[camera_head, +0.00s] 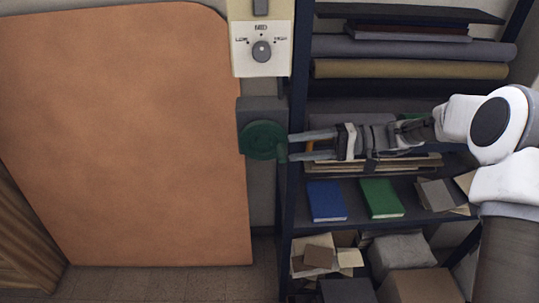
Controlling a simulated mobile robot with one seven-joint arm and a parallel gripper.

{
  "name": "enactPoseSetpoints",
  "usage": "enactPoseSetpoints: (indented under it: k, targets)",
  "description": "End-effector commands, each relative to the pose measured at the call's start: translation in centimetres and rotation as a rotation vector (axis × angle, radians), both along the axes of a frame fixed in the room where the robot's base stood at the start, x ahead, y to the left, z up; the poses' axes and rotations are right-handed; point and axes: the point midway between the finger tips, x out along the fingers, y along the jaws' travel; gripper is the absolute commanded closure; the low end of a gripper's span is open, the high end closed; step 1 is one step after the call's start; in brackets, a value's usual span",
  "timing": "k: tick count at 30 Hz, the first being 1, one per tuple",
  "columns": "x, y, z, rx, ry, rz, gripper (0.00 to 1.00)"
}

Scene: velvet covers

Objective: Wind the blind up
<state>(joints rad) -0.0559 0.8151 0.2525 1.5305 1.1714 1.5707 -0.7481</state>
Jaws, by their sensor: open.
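A green round winder (259,141) sits on the front of a grey wall box (262,105), left of the shelf unit. A small green handle (282,152) stands at its right edge. My gripper (291,147) reaches in from the right with its two fingers spread, one above the other. The fingertips are at the handle and the winder's right edge. I cannot tell whether they touch, and the jaws are not closed on it. No slatted or rolled-down blind is plain to see; a large orange-brown panel (130,135) fills the left, and I cannot tell whether it is the blind.
A cream dial panel (262,50) is on the wall above the grey box. A dark shelf unit (297,100) stands behind my arm, holding fabric rolls (410,69), a blue book (326,201) and a green book (381,198). Boxes (420,287) fill the bottom right. Floor (150,284) shows below the panel.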

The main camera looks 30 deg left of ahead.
Motion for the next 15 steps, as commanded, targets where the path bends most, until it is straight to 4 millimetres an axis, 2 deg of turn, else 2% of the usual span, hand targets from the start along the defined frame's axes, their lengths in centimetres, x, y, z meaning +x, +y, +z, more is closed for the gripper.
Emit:
enactPoseSetpoints:
  k: [2, 9, 15]
  targets:
    - [-0.1, 0.0, -1.9, -0.002, 0.005, 0.0, 0.44]
    - [-2.4, 4.3, -2.0, -0.001, -0.001, 0.003, 0.44]
    - [-3.4, 6.1, -2.3, 0.0, -0.001, 0.001, 0.44]
